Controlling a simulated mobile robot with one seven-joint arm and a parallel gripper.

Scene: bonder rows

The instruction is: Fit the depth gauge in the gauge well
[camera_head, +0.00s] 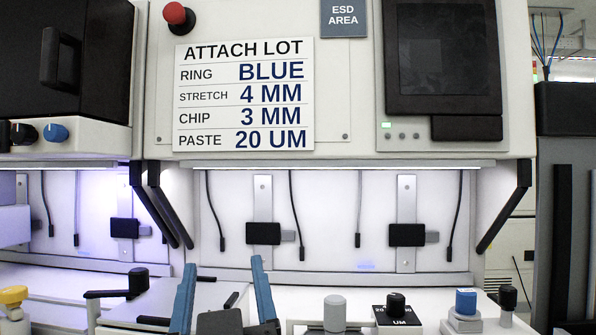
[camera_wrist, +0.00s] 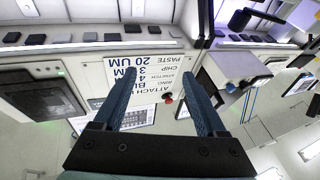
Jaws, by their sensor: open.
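My gripper (camera_head: 221,266) is open and empty, with two blue fingers pointing up at the bottom of the head view. It also shows in the wrist view (camera_wrist: 160,65), with nothing between the fingers. I cannot single out the depth gauge or the gauge well with certainty. Small parts stand on the bench to the right of my gripper: a grey cylinder (camera_head: 335,312), a black knob (camera_head: 397,301) on a plate marked 20 and UM, a blue-capped piece (camera_head: 466,301) on a white block, and a black-topped post (camera_head: 507,296).
A sign (camera_head: 244,96) on the machine reads ring blue, stretch 4 mm, chip 3 mm, paste 20 um. A red button (camera_head: 177,14) is above it. Black struts (camera_head: 505,205) and hanging cables flank the lit bay. A yellow-topped piece (camera_head: 14,296) is at far left.

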